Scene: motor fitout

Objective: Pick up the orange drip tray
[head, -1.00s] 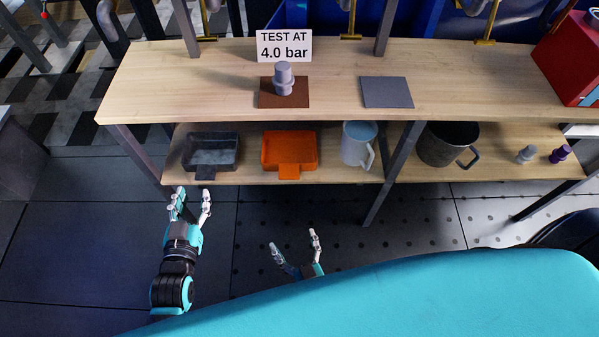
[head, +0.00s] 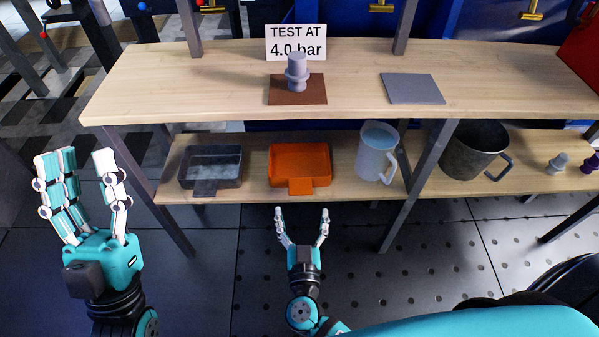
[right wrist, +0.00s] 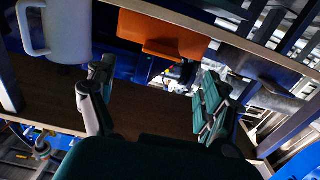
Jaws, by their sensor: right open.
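The orange drip tray (head: 301,163) sits on the lower wooden shelf, with its tab (head: 300,187) over the shelf's front edge. My right gripper (head: 302,216) is open and empty, in front of and below that tab, apart from it. In the right wrist view the orange tray (right wrist: 160,30) shows at the top, beyond and between the open fingers (right wrist: 150,92). My left gripper (head: 82,165) is raised at the left, its fingers spread and empty, away from the tray.
A dark tray (head: 211,165) stands left of the orange one; a white jug (head: 376,155) stands close on its right. A dark mug (head: 470,155) is beyond a shelf leg (head: 425,170). The upper shelf (head: 180,85) overhangs, holding a grey fitting (head: 297,72) on a brown plate.

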